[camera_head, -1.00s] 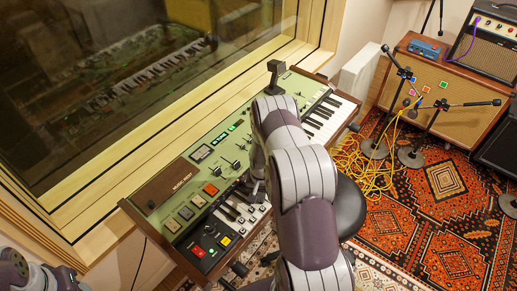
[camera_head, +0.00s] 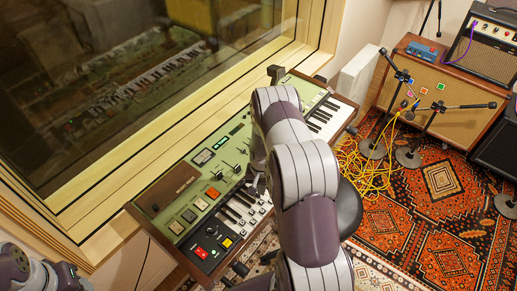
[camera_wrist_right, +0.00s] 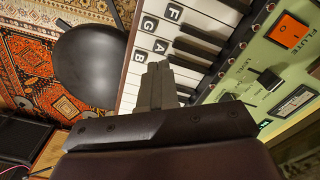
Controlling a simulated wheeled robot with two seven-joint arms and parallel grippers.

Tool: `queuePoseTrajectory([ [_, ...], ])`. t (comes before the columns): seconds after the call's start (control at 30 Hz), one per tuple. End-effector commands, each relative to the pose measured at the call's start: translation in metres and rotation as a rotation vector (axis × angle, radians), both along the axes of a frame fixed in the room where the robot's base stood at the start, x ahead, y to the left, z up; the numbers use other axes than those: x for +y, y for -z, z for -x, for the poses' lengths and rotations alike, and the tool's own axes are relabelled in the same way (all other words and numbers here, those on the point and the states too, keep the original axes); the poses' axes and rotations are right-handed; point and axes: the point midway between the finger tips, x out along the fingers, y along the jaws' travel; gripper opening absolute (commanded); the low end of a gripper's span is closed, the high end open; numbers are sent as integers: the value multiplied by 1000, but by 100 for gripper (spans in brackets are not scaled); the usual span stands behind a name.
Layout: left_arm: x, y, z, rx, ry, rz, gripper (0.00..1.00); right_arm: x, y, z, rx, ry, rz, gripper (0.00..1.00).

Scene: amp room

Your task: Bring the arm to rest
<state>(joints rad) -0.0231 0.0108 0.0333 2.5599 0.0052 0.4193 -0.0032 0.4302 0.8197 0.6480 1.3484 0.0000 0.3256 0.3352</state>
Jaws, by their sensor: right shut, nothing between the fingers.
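My right arm (camera_head: 305,170) reaches up from the bottom middle of the head view and bends over a green keyboard instrument (camera_head: 176,192). My right gripper (camera_head: 257,184) is mostly hidden behind the arm there. In the right wrist view its fingers (camera_wrist_right: 154,84) are shut and empty. They appear in front of the lettered white keys (camera_wrist_right: 190,15); whether they touch the keys I cannot tell. Only part of my left arm (camera_head: 35,272) shows at the bottom left of the head view, and its gripper is out of frame.
A black round seat (camera_head: 348,208) stands close to the right of my arm, also seen in the wrist view (camera_wrist_right: 90,66). Yellow cables (camera_head: 365,175) and microphone stands (camera_head: 408,156) are on the patterned rug, by the amplifiers (camera_head: 440,80). A window (camera_head: 130,80) is behind the instrument.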

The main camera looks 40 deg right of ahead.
Motion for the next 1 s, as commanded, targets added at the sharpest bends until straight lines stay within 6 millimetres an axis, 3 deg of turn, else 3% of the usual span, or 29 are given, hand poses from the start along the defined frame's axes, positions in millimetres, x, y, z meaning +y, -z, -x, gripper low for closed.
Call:
queuePoseTrajectory([
  [0.57, 0, -2, 0, 0, 0, 0, 52, 1, -3, 2, 6, -37, -3, 0],
  [0.67, 0, -3, 0, 0, 0, 0, 52, 18, -6, 39, 91, -107, -48, 0],
  [0.77, 0, -1, 0, 0, 0, 0, 52, 47, -62, 60, 124, -253, -69, 0],
  [0.9, 0, 2, 0, 0, 0, 0, 52, 105, -159, 94, 94, -506, -51, 0],
  [1.0, 0, 4, 0, 0, 0, 0, 52, 140, -210, 125, 31, -657, -17, 0],
])
